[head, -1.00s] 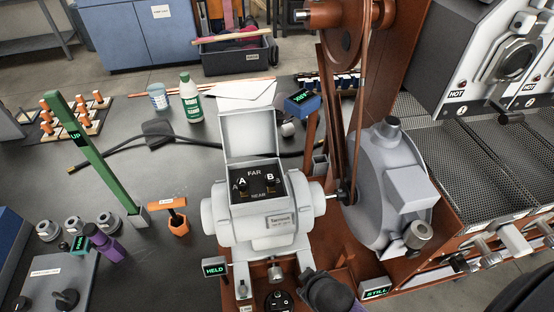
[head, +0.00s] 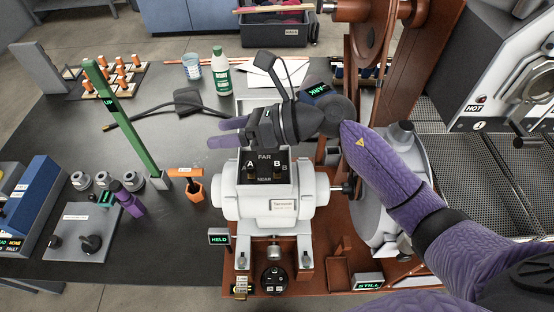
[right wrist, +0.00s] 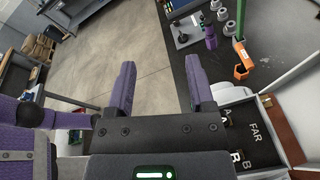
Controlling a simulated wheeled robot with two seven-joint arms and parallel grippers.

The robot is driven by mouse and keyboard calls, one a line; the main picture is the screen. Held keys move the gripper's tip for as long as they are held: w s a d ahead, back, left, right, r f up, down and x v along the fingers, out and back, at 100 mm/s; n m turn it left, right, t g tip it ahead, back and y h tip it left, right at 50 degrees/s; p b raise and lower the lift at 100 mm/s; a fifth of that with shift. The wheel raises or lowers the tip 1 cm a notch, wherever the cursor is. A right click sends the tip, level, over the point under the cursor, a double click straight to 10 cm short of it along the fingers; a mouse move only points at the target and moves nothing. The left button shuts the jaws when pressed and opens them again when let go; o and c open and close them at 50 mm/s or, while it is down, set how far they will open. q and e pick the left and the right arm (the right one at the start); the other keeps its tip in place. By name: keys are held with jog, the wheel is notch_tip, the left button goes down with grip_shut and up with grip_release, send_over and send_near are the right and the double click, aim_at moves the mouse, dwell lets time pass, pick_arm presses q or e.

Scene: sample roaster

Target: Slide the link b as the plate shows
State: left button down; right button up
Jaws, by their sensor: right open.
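The grey motor's open terminal box (head: 264,166) shows a black plate marked FAR at the top and NEAR at the bottom. Link A (head: 251,173) is on its left and link B (head: 277,173) on its right, side by side. Both also show in the right wrist view, link A (right wrist: 226,113) and link B (right wrist: 237,157), at the lower right. My right gripper (head: 226,131) is open and empty, above the far side of the box, fingers pointing left. Its two fingers (right wrist: 160,88) show apart in the right wrist view. The gripper hides most of the raised lid (right wrist: 297,75).
A green lever (head: 118,125) marked UP stands left of the motor, beside an orange-handled part (head: 187,184). A belt and wheel (head: 372,45) rise behind on the right. A HELD sign (head: 219,237) and a STILL sign (head: 369,281) stand in front. A green bottle (head: 221,72) stands behind.

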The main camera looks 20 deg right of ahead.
jog(key=d+f+n+g+h, duration=0.2)
jog(key=d+f+n+h, duration=0.1)
jog(key=d+h, duration=0.2)
jog(key=n+g+h, duration=0.1)
jog(key=g+h, duration=0.1)
jog(key=h, duration=0.3)
send_near(277, 163)
jog(key=x, duration=1)
jog(key=shift+f, duration=0.1)
grip_shut()
